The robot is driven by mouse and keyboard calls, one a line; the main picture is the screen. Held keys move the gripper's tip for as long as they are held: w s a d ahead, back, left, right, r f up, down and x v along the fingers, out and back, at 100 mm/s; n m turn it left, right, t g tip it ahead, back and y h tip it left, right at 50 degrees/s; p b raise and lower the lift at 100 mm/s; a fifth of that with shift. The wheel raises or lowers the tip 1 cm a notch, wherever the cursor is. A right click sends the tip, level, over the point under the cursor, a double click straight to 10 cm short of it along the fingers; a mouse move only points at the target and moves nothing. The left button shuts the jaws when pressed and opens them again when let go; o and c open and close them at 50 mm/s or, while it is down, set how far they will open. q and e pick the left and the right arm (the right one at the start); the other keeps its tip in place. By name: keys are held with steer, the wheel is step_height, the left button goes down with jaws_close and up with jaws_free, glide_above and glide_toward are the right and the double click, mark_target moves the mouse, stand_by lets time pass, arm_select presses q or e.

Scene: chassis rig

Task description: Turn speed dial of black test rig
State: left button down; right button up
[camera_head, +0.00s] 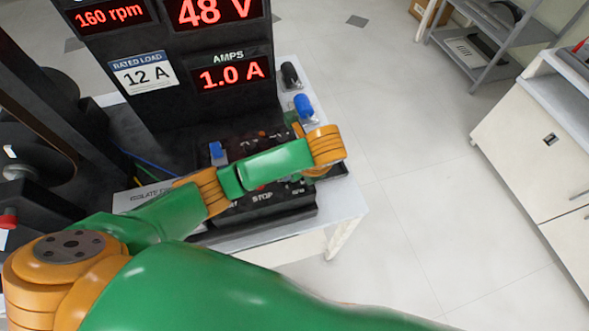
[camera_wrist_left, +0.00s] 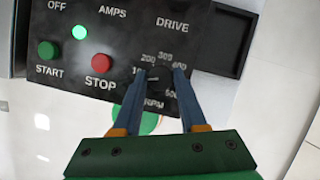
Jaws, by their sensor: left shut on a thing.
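The black test rig (camera_head: 165,55) stands on a white table, with red displays reading 160 rpm, 48 V and 1.0 A. In the left wrist view its control panel (camera_wrist_left: 120,38) shows OFF, AMPS and DRIVE labels. The dark speed dial (camera_wrist_left: 159,80) sits inside a ring of numbers, with an RPM label below it. My left gripper (camera_wrist_left: 160,73) is shut on the speed dial, one finger on each side. The fingers hide parts of the dial and scale, so its exact setting is unclear. In the head view my left arm hides the dial. My right gripper is not in view.
A green START button (camera_wrist_left: 48,51) and red STOP button (camera_wrist_left: 102,63) lie left of the dial. A lit green lamp (camera_wrist_left: 79,32) is above them. Blue (camera_head: 303,105) and black (camera_head: 290,75) connectors stand right of the displays.

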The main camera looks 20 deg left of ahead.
arm_select(q)
steer(key=n, duration=0.2)
steer(key=shift+w+n+g+y, duration=0.1)
steer(key=shift+n+g+y, duration=0.2)
steer(key=shift+g, duration=0.1)
steer(key=shift+d+n+g+p, duration=0.1)
steer(key=shift+n+g+p, duration=0.35)
steer(key=shift+n, duration=1.05)
steer(key=shift+c, duration=2.3)
jaws_free()
steer(key=p+v, duration=0.4)
steer(key=v, duration=0.3)
steer(key=shift+p, duration=0.3)
steer(key=shift+w, duration=0.2)
